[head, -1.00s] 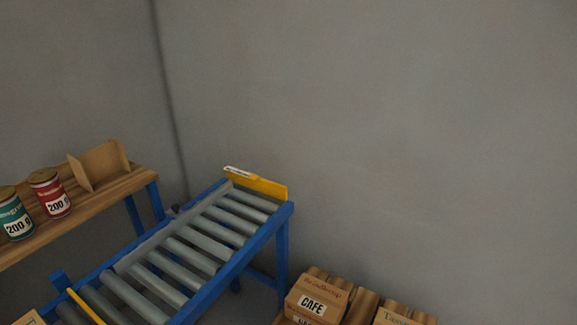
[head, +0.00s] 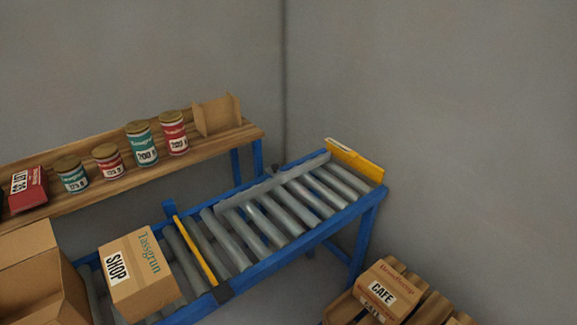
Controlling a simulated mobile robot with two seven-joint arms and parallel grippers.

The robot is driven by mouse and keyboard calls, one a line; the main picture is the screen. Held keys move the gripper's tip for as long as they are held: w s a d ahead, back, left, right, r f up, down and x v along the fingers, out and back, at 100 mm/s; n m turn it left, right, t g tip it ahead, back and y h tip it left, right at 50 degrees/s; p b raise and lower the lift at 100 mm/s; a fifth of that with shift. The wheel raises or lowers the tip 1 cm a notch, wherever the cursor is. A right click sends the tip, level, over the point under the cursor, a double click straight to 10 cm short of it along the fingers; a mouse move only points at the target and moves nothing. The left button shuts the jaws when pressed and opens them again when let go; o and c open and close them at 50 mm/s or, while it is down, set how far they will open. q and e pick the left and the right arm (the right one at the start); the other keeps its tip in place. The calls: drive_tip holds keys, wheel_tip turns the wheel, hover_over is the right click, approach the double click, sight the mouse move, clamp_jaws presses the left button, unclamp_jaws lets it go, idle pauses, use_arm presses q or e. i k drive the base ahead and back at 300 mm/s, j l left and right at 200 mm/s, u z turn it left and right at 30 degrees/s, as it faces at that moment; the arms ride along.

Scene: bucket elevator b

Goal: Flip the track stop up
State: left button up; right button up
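The roller track (head: 262,262) has a blue frame and grey rollers and runs from the lower left to the back right. A yellow plate (head: 356,163) stands up at its far end. A thin yellow bar (head: 196,251) lies across the rollers near the middle, beside a closed SHOP carton (head: 140,275). I cannot tell for sure which yellow piece is the track stop. A grey rail (head: 270,182) runs lengthwise along the rollers' back side. Neither of my grippers is in view.
A wooden shelf (head: 215,150) behind holds several tins, a red box (head: 28,188) and a cardboard holder (head: 217,116). An open carton (head: 35,270) is at the lower left. A CAFE box (head: 385,288) sits on a wooden pallet at the lower right. The track's far half is clear.

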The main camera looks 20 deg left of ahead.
sight(222, 292)
drive_tip(key=u, duration=1.4)
